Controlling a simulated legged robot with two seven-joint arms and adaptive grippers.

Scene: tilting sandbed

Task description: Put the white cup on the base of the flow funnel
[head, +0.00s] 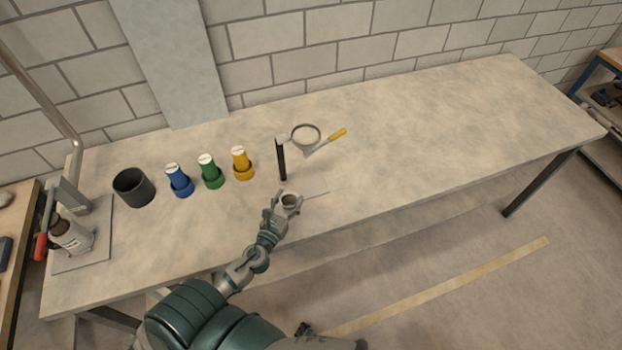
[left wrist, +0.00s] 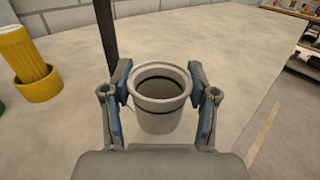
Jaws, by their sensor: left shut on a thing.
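My left gripper (head: 289,200) is shut on the white cup (left wrist: 160,103), with one blue-padded finger on each side of it. The cup is upright and its open top shows; it also shows in the head view (head: 290,201), near the table's front edge. The flow funnel (head: 305,138) has a round wide mouth and a yellow handle, beside the top of a dark upright post (head: 281,160). A thin line right of the cup may be the edge of its base, mostly hidden. I cannot tell whether the cup touches the surface below. A dark part at the bottom edge may be my right gripper.
Yellow (head: 242,163), green (head: 210,172) and blue (head: 178,180) capped holders stand left of the post. The table's right half is clear.

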